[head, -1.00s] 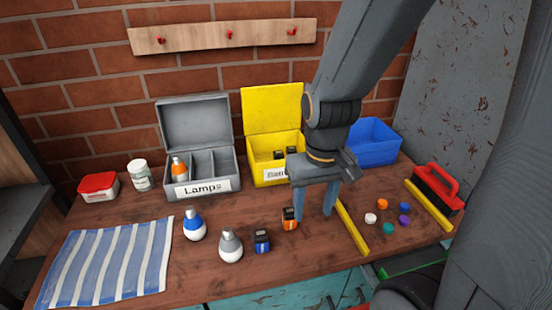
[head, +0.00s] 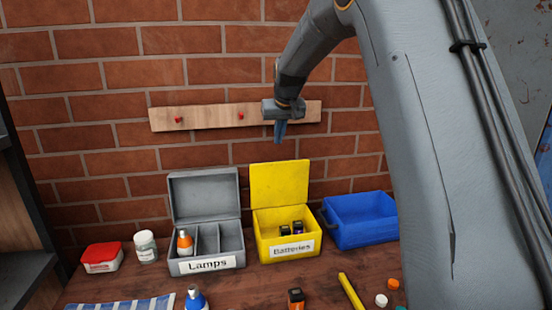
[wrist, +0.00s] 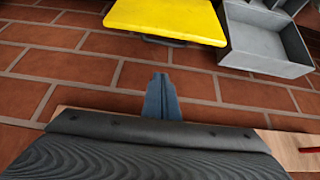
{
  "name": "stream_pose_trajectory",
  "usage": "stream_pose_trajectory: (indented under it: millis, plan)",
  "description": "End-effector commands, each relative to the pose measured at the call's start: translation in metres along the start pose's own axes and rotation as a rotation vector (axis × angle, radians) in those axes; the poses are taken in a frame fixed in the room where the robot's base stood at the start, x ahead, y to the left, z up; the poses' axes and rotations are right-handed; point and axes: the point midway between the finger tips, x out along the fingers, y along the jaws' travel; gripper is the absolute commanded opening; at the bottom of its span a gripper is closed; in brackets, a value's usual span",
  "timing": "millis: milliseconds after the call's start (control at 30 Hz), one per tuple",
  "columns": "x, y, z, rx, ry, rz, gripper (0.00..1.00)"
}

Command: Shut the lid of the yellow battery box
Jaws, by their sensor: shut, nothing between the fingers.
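The yellow battery box (head: 262,246) stands at the back of the bench with a "Batteries" label on its front. Its yellow lid (head: 279,184) is open and stands upright at the back. Two dark batteries (head: 291,228) show inside. My gripper (head: 280,137) is high above the box, in front of the brick wall, with its fingers shut and empty. In the wrist view the shut fingers (wrist: 162,85) point toward the yellow lid (wrist: 170,18), apart from it.
A grey "Lamps" box (head: 206,262) with its lid open stands just left of the battery box. A blue bin (head: 362,226) stands to the right. A wooden peg rail (head: 210,117) is on the wall behind my gripper.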

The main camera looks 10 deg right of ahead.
Motion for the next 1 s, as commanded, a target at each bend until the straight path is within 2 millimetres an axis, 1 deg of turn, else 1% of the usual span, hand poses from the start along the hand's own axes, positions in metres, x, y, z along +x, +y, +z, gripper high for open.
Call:
stream_pose_trajectory:
  millis: [33,100,167,233,500,800,900,1000]
  plan:
    - [0.001,0.001,-0.005,0.000,0.005,0.000,0.00]
    - [0.003,0.001,-0.008,0.000,0.009,0.000,0.00]
    - [0.006,0.001,-0.009,0.000,0.009,0.000,0.00]
    - [0.015,0.001,-0.008,0.000,0.006,0.000,0.00]
    - [0.060,0.001,-0.008,0.000,0.006,0.000,0.00]
    - [0.101,0.001,-0.008,0.000,0.007,0.000,0.00]
    - [0.092,0.001,0.003,0.001,0.008,0.000,0.00]
    - [0.089,0.002,0.013,0.001,0.008,0.001,0.00]
